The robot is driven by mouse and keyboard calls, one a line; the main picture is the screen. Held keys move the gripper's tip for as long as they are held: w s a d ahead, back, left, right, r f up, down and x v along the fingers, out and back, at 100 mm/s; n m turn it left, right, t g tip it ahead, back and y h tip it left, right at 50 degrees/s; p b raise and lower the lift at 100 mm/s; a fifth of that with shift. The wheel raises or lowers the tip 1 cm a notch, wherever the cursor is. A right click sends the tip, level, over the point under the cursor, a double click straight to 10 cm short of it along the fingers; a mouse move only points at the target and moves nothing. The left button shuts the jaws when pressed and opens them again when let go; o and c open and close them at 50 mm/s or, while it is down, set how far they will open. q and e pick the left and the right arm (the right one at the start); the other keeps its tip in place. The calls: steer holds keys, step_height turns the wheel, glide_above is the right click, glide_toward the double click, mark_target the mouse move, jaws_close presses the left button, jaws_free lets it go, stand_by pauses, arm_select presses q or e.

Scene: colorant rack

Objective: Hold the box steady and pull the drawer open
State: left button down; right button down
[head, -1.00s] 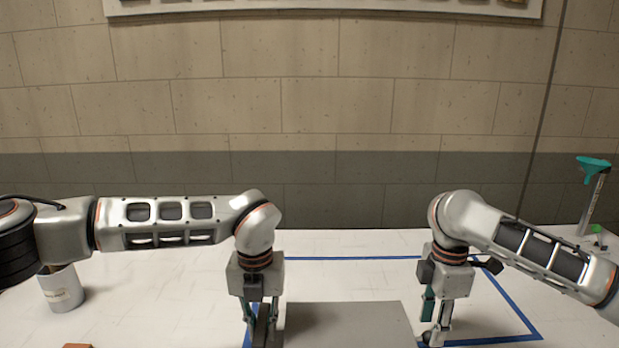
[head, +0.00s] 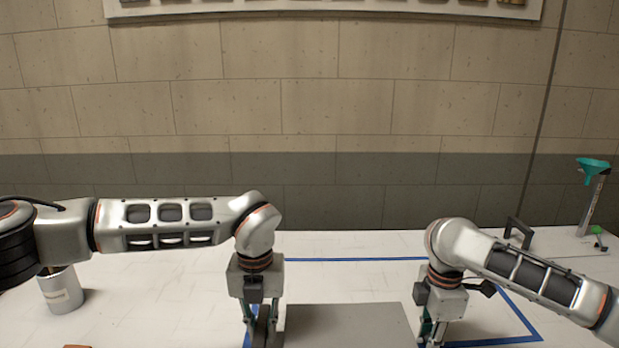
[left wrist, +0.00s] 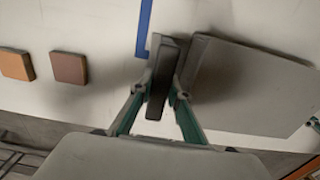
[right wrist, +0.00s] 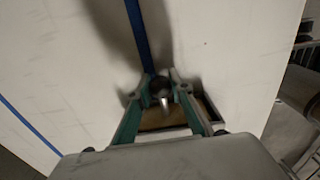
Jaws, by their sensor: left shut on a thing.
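The grey box (head: 350,325) stands at the bottom centre of the head view, its front cut off. Its flat top also shows in the left wrist view (left wrist: 250,85). My left gripper (head: 262,328) is at the box's left side, shut on a dark upright slab (left wrist: 160,85) beside the box. My right gripper (head: 432,335) is low at the box's right side. In the right wrist view its fingers stand apart around a small metallic knob (right wrist: 163,99). Beneath them is a dark-rimmed drawer (right wrist: 165,118) with a brown inside, partly hidden by the fingers.
Blue tape (head: 350,259) marks an area on the white table. Two flat blocks, orange (left wrist: 16,65) and brown (left wrist: 69,67), lie left of the box.

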steer(key=shift+d, duration=0.1)
stand_by(0.6)
steer(key=shift+d, duration=1.05)
steer(key=shift+w+d, duration=0.1)
steer(key=shift+d, duration=1.05)
